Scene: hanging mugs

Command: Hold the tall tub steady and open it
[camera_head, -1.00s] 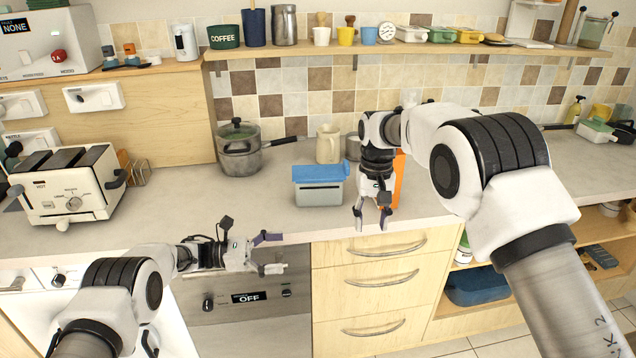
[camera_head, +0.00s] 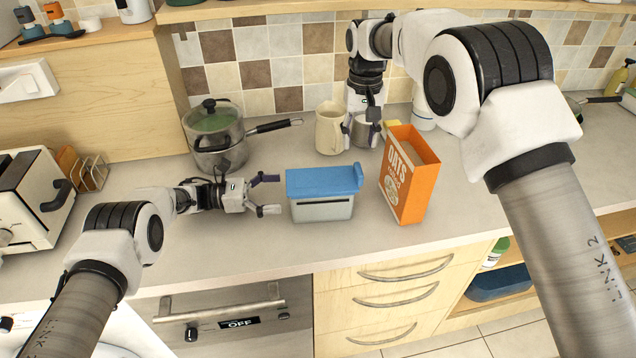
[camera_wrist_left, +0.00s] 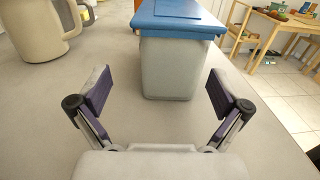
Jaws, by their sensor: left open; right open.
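The grey tub (camera_head: 322,208) with a blue lid (camera_head: 325,181) stands upright on the counter; the lid sits on it. My left gripper (camera_head: 267,194) is open just left of the tub, apart from it, fingers pointing at its side. In the left wrist view, the tub (camera_wrist_left: 167,70) and its overhanging lid (camera_wrist_left: 180,22) are straight ahead, beyond the open fingertips (camera_wrist_left: 163,92). My right gripper (camera_head: 361,132) is open and behind the tub, by a grey canister (camera_head: 364,128); whether it touches the canister I cannot tell.
An orange oats box (camera_head: 409,178) stands right of the tub. A cream jug (camera_head: 329,128) stands behind it. A lidded pot (camera_head: 214,135) is at back left, its handle pointing right. A toaster (camera_head: 32,198) is far left. The counter in front of the tub is clear.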

